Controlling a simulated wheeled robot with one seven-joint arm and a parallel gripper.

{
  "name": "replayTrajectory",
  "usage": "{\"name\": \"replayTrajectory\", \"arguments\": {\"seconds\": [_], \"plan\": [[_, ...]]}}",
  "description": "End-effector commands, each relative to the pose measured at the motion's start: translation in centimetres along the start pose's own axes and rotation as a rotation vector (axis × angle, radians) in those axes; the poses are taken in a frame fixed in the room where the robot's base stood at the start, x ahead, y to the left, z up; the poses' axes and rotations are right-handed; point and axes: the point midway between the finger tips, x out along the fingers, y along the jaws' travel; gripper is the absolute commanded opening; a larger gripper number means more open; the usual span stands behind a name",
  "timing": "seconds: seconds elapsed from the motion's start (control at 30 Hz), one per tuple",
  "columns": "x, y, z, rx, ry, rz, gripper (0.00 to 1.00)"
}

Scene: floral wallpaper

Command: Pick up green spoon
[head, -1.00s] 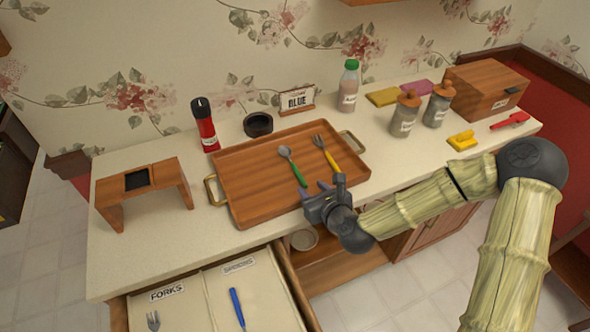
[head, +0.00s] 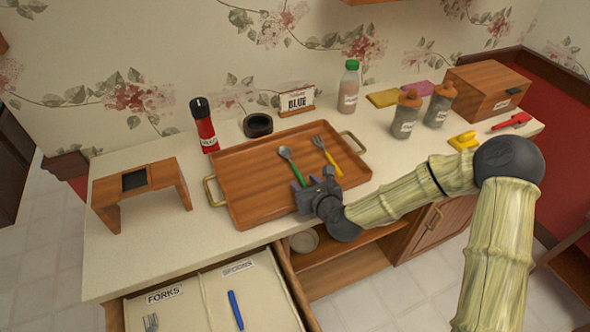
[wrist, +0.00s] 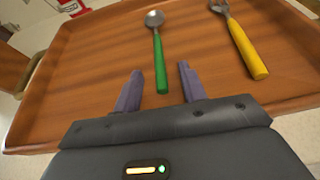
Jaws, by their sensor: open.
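The green spoon (head: 292,168) lies on the wooden tray (head: 236,190), its metal bowl toward the back and its green handle toward my gripper. In the wrist view the green spoon (wrist: 160,62) has its handle end between and just ahead of the fingertips. My gripper (head: 303,187) is open and empty over the tray's front edge. Its two fingers also show in the wrist view (wrist: 160,80), one on each side of the handle, apart from it. How high the fingers are above the tray I cannot tell.
A yellow-handled fork (head: 326,156) lies on the tray just right of the spoon. An open drawer below holds a fork (head: 151,322) and a blue-handled utensil (head: 236,309). Bottles and a wooden box (head: 487,88) stand right; a small wooden stand (head: 140,186) is left.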

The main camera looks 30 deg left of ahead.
Motion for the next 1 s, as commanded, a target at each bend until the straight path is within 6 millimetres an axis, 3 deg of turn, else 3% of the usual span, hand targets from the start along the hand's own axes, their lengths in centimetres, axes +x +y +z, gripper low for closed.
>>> {"name": "replayTrajectory", "arguments": {"seconds": [0.1,0.3,0.33,0.73,1.0], "plan": [[0.0,0.0,-0.1,0.001,0.002,0.000,0.41],[0.0,0.0,-0.1,0.001,0.002,0.001,0.02],[0.0,0.0,-0.1,0.001,0.002,0.001,0.00],[-0.3,0.0,0.7,0.001,0.001,0.000,0.00],[-2.1,-0.1,5.0,-0.002,-0.004,-0.002,0.00]]}}
